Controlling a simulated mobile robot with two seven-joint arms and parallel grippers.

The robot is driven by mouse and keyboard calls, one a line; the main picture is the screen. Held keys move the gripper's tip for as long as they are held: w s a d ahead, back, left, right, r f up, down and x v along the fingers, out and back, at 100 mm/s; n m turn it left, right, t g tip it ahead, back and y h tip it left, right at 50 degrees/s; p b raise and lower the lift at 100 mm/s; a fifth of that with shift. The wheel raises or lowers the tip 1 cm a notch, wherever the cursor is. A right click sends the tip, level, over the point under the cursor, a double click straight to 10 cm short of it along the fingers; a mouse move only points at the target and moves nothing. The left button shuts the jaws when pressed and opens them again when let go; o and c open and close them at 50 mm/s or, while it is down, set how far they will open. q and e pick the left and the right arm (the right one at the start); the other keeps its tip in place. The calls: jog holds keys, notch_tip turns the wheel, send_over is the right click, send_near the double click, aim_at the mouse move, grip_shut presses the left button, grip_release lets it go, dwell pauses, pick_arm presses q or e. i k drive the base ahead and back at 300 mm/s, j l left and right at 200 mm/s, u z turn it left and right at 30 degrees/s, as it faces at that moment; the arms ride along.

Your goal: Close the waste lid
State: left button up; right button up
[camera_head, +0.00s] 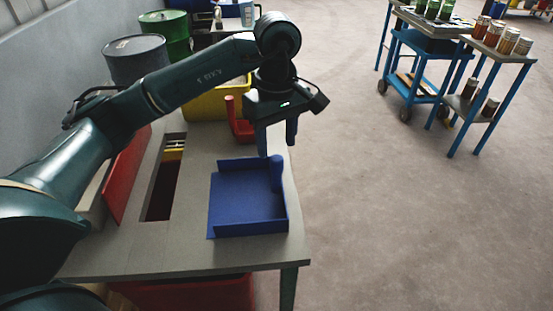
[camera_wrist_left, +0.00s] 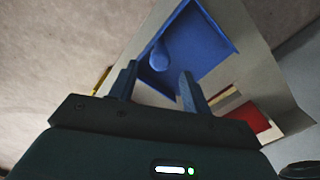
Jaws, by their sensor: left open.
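The waste lid (camera_head: 127,176) is a red panel standing raised at the left side of a dark rectangular opening (camera_head: 161,190) in the grey table. My arm partly covers the lid in the head view. A red patch, apparently the lid, shows at the right in the left wrist view (camera_wrist_left: 250,118). My left gripper (camera_head: 277,142) is open and empty, fingers pointing down, above the far end of the blue tray, well right of the lid. Its two fingers also show in the left wrist view (camera_wrist_left: 158,85). My right gripper is not in view.
A blue tray (camera_head: 235,203) with a blue cylinder (camera_head: 276,174) at its far right corner lies right of the opening. A red holder (camera_head: 239,125) and a yellow bin (camera_head: 212,104) are behind. Drums stand at the back left. Blue carts with jars stand far right; the floor between is clear.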

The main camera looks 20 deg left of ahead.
aim_at(116, 191)
jog(key=k, duration=1)
